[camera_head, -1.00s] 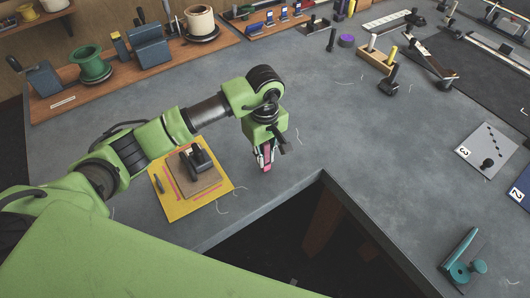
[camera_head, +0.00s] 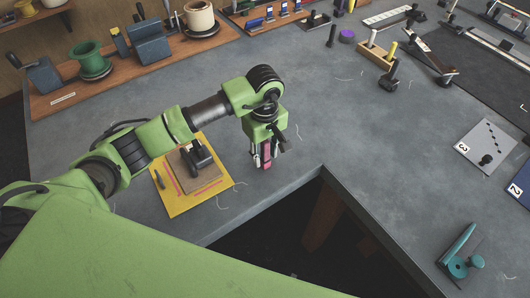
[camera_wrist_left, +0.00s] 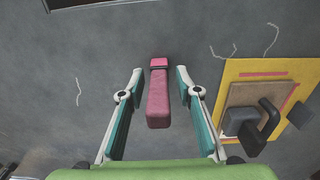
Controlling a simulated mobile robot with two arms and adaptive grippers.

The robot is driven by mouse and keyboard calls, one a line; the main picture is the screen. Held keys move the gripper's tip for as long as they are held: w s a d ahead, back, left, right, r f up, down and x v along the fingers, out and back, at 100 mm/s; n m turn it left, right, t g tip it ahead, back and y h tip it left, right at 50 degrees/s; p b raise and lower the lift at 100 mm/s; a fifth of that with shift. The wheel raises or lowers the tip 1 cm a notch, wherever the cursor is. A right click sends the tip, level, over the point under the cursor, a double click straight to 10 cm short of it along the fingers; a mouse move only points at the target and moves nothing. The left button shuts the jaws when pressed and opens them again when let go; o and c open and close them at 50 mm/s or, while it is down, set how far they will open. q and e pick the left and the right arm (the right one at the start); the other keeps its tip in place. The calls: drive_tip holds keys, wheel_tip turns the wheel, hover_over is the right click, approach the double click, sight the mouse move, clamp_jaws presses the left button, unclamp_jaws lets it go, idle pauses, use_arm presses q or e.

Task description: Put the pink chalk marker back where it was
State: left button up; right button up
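In the left wrist view the marker (camera_wrist_left: 158,100) sits between the two fingers, with a visible gap on each side. My left gripper (camera_head: 265,161) points down around it and is open. The fingers also show spread in the left wrist view (camera_wrist_left: 150,90). My right gripper is in neither view.
Left of the gripper lies a yellow sheet (camera_head: 222,186) with a brown board and dark block. A wooden block (camera_head: 371,55) with a white and a yellow stick stands farther back. The bench edge and a dark opening lie just in front.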

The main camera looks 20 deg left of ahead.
use_arm(q)
wheel_tip(320, 180, up, 11)
drive_tip(key=b, duration=0.4)
drive_tip(key=shift+b, duration=0.3)
drive_tip(key=shift+r, duration=0.6)
drive_tip(key=shift+s, duration=0.1)
